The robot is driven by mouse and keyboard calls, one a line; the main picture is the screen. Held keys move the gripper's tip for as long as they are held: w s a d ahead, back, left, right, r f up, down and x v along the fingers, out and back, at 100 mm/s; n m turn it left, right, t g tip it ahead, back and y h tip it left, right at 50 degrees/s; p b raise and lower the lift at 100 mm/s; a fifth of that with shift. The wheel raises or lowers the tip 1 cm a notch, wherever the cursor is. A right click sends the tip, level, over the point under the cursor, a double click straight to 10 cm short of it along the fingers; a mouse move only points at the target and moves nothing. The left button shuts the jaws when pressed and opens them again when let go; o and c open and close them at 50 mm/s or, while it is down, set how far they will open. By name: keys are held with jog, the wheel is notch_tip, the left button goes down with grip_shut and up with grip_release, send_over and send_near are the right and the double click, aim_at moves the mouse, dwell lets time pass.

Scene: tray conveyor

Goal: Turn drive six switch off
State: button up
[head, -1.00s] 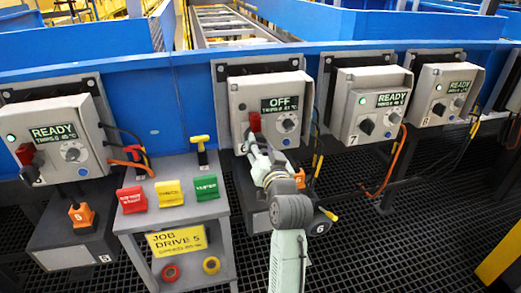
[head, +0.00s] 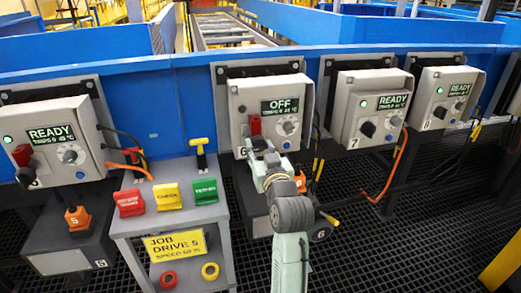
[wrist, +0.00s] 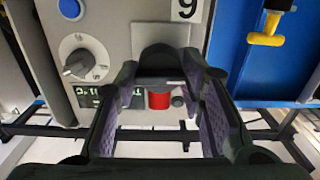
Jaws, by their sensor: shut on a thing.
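The drive six box (head: 238,100) is a grey control box on the blue conveyor side in the middle of the head view. Its display (head: 280,106) reads OFF. A red part (head: 255,125) of its switch shows just above my gripper (head: 258,146). In the wrist view, which shows the box upside down, my gripper (wrist: 161,80) is shut on the black switch handle (wrist: 158,60), with a finger on each side. The red part (wrist: 159,101) shows between the fingers. The grey round dial (wrist: 84,57) stands beside them, clear of the fingers. My fingertips are partly hidden in the head view.
The drive five box (head: 50,135) at left and drive seven box (head: 350,110) at right read READY; another READY box (head: 440,95) stands farther right. Cables hang between boxes.

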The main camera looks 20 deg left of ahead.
jog(key=o, duration=1.1)
jog(key=shift+o, duration=0.2)
jog(key=v, duration=0.7)
jog(key=shift+s+d, duration=0.15)
jog(key=shift+s, duration=0.05)
